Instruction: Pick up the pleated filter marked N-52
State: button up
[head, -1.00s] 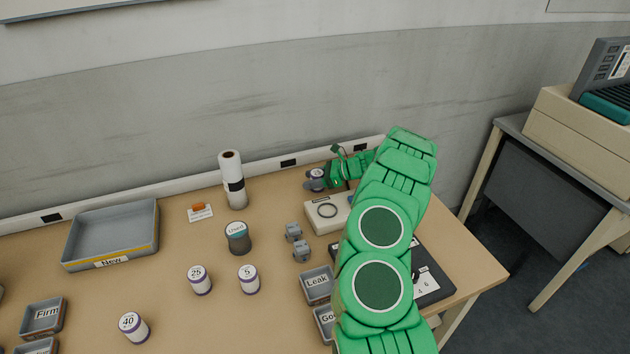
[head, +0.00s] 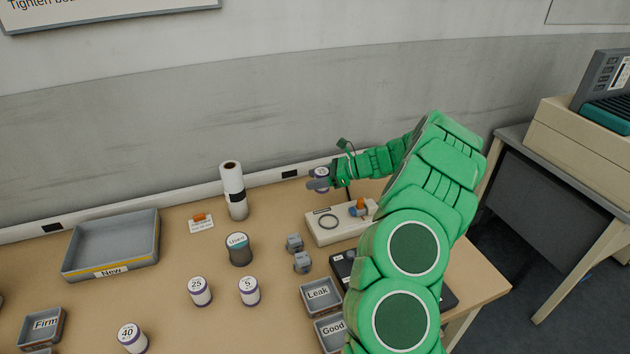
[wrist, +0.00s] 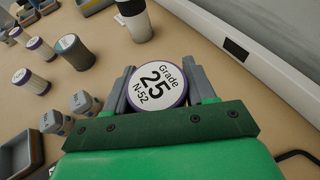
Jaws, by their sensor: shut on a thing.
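My gripper (head: 319,183) is at the back right of the table, near the wall. It is shut on a round filter with a white top and purple rim (head: 321,173). In the wrist view this filter (wrist: 157,86) sits between the two grey fingers, and its top reads "Grade 25 N-52". Its lower part is hidden, and I cannot tell whether it is clear of the table. Other filters stand apart: one marked 25 (head: 200,291), one marked 5 (head: 249,291) and one marked 40 (head: 132,338).
A white roll (head: 234,190), a "Used" canister (head: 239,249) and two small grey blocks (head: 302,263) stand left of my arm. A pale device with a ring (head: 322,228) lies in front of the gripper. A "New" tray (head: 135,222) and a "Leak" bin (head: 320,294) are also there.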

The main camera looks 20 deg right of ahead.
jog(key=s+a+r, duration=0.1)
jog(key=s+r, duration=0.2)
jog(key=s, duration=0.5)
jog(key=shift+a+r, duration=0.35)
jog(key=shift+a, duration=0.05)
